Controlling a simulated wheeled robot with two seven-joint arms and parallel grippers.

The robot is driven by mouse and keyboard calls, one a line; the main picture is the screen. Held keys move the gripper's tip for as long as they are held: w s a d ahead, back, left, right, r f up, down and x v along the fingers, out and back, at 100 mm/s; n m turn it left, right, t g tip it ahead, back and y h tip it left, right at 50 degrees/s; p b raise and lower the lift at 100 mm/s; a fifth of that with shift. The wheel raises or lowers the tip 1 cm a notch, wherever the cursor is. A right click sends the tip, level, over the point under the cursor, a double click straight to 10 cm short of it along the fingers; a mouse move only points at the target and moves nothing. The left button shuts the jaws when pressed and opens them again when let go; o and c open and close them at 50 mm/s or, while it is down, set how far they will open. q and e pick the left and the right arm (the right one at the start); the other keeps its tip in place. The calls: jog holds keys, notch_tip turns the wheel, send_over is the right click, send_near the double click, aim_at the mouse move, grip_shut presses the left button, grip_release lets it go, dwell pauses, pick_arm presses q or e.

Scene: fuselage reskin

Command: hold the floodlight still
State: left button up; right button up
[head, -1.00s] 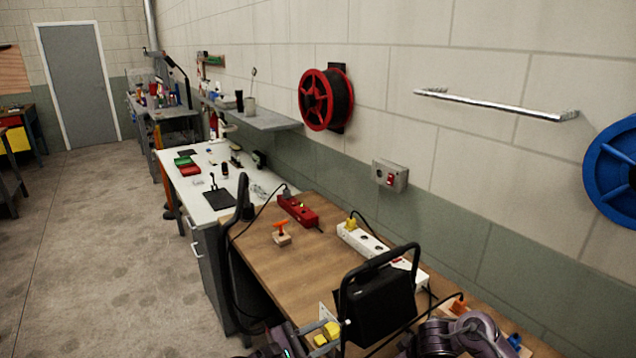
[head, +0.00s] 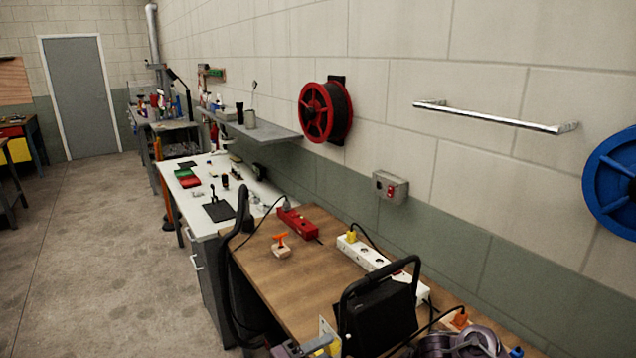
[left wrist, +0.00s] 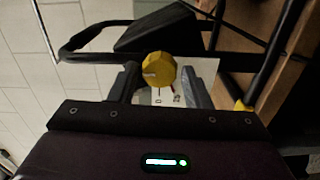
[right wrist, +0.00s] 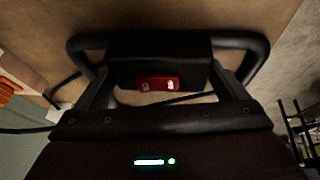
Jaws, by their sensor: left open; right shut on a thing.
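The black floodlight (head: 380,318) with its tubular frame stands at the near end of the wooden bench, cut off by the bottom edge of the head view. In the right wrist view, the floodlight (right wrist: 160,50) shows a black body with a red switch part (right wrist: 158,84). My right gripper (right wrist: 165,92) is shut on the floodlight; the exact contact is hard to see. In the left wrist view, my left gripper (left wrist: 160,88) is open, with its fingers on either side of a yellow round knob (left wrist: 158,70) on a pale plate. I cannot tell whether they touch the knob.
The wooden bench (head: 265,262) carries a white power strip (head: 362,252), a red power strip (head: 297,222) and an orange-handled block (head: 281,246). Black cables run around the floodlight. The wall, with a switch box (head: 390,187), closes off the right. Floor at left is clear.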

pick_arm(q)
jog(key=v, duration=0.5)
jog(key=shift+s+a, duration=0.1)
jog(key=shift+a, duration=0.1)
pick_arm(e)
jog(key=o, duration=1.7)
